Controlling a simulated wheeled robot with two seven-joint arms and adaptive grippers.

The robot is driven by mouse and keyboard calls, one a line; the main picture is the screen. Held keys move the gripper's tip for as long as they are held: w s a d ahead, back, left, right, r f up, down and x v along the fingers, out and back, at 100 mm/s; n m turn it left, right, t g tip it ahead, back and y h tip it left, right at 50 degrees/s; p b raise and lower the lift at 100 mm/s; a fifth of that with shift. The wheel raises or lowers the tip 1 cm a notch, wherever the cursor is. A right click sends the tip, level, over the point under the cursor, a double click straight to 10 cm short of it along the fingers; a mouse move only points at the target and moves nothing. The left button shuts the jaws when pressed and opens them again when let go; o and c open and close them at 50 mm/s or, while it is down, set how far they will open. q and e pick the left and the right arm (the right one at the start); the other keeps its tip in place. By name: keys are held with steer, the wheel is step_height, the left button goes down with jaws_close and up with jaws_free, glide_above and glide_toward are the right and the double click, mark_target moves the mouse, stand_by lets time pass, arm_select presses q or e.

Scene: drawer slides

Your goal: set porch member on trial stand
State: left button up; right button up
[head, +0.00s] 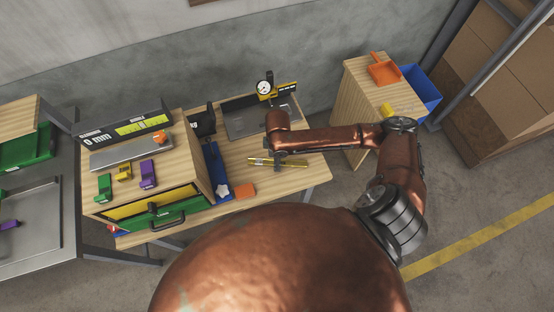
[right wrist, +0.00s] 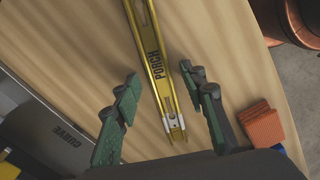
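The porch member is a yellow rail marked PORCH (right wrist: 155,65), lying on the wooden bench top. In the head view the yellow rail (head: 262,161) lies near the bench's front right, partly under my right gripper. My right gripper (right wrist: 160,80) is open, its green fingers on either side of the rail with gaps and nothing held. In the head view the right gripper (head: 291,164) is small and mostly hidden by its wrist. A grey plate (head: 245,123) with a dial gauge (head: 264,88) and yellow label stands at the back; I cannot tell whether it is the trial stand. My left gripper is out of view.
A wooden cabinet (head: 190,165) with a green drawer front (head: 165,222) and small coloured pieces stands left. An orange block (head: 244,190) is near the rail; it also shows in the right wrist view (right wrist: 262,124). An orange dustpan (head: 383,71) sits on the side stand.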

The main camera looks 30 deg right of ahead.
steer(key=shift+r, duration=0.1)
step_height(320, 180, up, 12)
steer(key=p, duration=0.3)
